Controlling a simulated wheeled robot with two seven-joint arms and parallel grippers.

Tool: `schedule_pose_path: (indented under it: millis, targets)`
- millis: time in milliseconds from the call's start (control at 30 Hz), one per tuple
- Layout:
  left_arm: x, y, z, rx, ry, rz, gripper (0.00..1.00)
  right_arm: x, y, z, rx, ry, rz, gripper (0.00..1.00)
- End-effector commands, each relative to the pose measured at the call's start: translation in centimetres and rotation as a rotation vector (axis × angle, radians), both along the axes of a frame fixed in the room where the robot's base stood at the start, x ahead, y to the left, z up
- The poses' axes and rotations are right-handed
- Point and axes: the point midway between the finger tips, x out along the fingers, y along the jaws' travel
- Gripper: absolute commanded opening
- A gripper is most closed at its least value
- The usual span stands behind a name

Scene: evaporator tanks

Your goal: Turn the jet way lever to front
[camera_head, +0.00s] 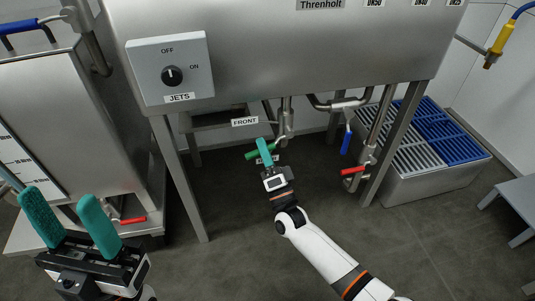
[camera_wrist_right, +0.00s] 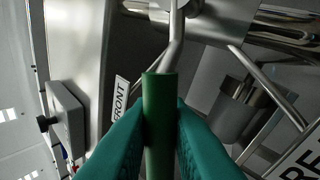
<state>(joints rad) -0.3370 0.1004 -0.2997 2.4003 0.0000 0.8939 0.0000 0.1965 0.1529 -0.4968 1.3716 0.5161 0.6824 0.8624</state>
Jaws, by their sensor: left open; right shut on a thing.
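The jet way lever has a green handle (camera_head: 251,155) under the steel tank, on a valve (camera_head: 286,122). My right gripper (camera_head: 265,150) is shut around this handle. In the right wrist view, the green handle (camera_wrist_right: 158,105) lies between my teal fingers, and its bent metal stem runs up to the valve. A FRONT label (camera_head: 244,121) is left of the valve; the FRONT label also shows in the right wrist view (camera_wrist_right: 121,97). A second label, partly cut off, is at that view's lower right (camera_wrist_right: 303,158). My left gripper (camera_head: 70,217) is open and empty, at the lower left.
A JETS switch box (camera_head: 170,69) is mounted on the tank (camera_head: 290,45). A blue-handled lever (camera_head: 346,143) and a red-handled lever (camera_head: 352,171) hang right of the green one. Tank legs (camera_head: 182,180) stand on both sides. A grated drain box (camera_head: 420,150) is at the right.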

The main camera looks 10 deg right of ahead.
Motion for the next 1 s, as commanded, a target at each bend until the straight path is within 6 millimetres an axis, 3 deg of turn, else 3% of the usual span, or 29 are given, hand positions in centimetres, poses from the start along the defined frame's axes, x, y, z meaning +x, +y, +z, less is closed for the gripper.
schedule_pose_path:
  millis: [400, 1000]
  targets:
    - [0.0, 0.0, 0.2, 0.000, -0.004, 0.000, 0.55, 0.0, 0.3, 1.9, 0.261, 0.010, -0.001, 0.00]
    - [-0.1, 0.0, -0.1, -0.002, 0.009, 0.000, 0.55, 0.0, 0.3, 2.5, 0.330, 0.011, -0.001, 0.00]
